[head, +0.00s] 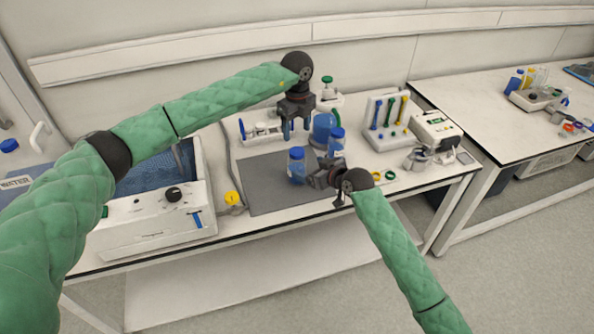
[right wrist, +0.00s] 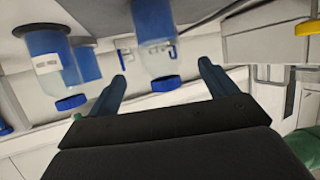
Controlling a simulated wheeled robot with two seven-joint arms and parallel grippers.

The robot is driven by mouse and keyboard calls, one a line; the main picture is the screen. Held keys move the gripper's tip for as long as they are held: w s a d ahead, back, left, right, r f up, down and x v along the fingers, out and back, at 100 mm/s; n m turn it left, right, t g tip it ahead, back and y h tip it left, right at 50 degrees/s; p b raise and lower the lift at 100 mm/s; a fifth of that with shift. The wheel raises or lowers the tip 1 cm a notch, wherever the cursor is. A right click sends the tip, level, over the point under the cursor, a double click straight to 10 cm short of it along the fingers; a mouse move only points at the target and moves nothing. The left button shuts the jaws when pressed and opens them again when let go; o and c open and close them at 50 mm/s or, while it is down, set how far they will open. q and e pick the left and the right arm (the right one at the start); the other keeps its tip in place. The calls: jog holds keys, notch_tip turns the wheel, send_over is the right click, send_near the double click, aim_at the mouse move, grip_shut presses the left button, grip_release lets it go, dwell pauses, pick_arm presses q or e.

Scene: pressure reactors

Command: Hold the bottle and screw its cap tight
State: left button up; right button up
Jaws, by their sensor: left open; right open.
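A bottle with a blue cap (head: 296,163) stands upright on the dark mat, near its right part. My right gripper (head: 313,180) comes from the right, level and open, pointing at this bottle. In the right wrist view, which is upside down, the bottle (right wrist: 153,35) shows ahead between the open fingers (right wrist: 163,74), its blue cap lowest in the picture. I cannot tell whether the fingers reach around it. My left gripper (head: 294,130) is open and empty, pointing down, higher than and behind the bottle. Whether the cap is tight cannot be seen.
A second blue-capped bottle (head: 337,142) stands close behind and right, with a larger blue vessel (head: 323,128) beside it. The dark mat (head: 262,190) is bare at its left. A water bath (head: 160,215) stands left. A tool rack (head: 387,125) and a small device (head: 435,130) stand right.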

aim_at(297, 151)
jog(key=shift+x, duration=3.9)
pick_arm(q)
jog(key=shift+d+f, duration=0.1)
pick_arm(e)
grip_shut()
pick_arm(q)
jog(key=shift+f, duration=3.95)
pick_arm(e)
jog(key=shift+f, duration=0.1)
